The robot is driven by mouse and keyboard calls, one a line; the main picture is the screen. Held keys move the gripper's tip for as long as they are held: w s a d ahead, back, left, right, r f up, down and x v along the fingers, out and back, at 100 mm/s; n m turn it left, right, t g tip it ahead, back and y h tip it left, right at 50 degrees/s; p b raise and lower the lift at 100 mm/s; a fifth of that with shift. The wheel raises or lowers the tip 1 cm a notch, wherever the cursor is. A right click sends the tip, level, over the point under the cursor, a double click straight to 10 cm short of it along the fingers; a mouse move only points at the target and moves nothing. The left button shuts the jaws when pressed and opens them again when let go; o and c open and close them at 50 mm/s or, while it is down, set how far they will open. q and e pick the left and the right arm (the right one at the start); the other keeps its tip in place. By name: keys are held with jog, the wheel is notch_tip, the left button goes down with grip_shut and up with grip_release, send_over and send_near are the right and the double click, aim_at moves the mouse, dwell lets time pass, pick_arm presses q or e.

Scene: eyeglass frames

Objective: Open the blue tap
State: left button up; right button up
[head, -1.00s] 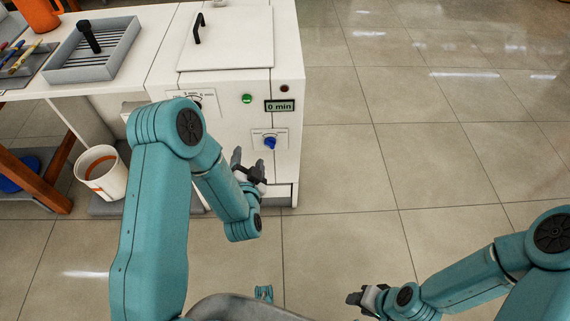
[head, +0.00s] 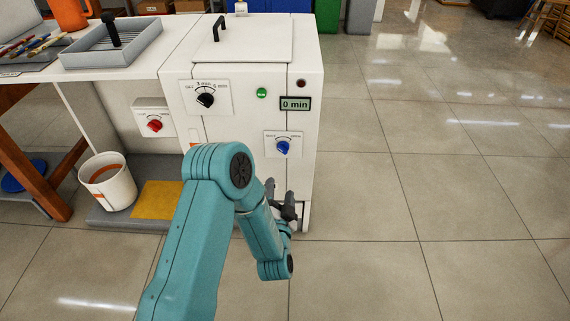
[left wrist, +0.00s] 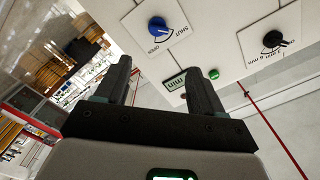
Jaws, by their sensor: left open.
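The blue tap (head: 283,148) is a small round knob on a white plate on the front of the white machine, below the "0 min" display. It also shows in the left wrist view (left wrist: 158,27), on a plate marked SHUT and OPEN, beyond the fingers. My left gripper (head: 279,190) is in front of the machine, below the knob in the head view and apart from it. In the left wrist view its two fingers (left wrist: 157,82) are spread with nothing between them. My right gripper is out of view.
The machine front (head: 240,132) also carries a black timer dial (head: 206,99), a green button (head: 262,93) and the display (head: 295,104). A red tap (head: 155,125) is at the left. Floor to the right is clear.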

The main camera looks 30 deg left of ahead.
aim_at(282, 151)
pick_arm(q)
jog(key=b+x, duration=0.2)
jog(key=x, duration=0.6)
jog(key=b+x, duration=0.1)
jog(key=x, duration=0.7)
jog(key=shift+w+a+f+b, duration=0.15)
jog(key=shift+w+f+b, duration=0.1)
jog(key=shift+b, duration=0.1)
jog(key=c, duration=1)
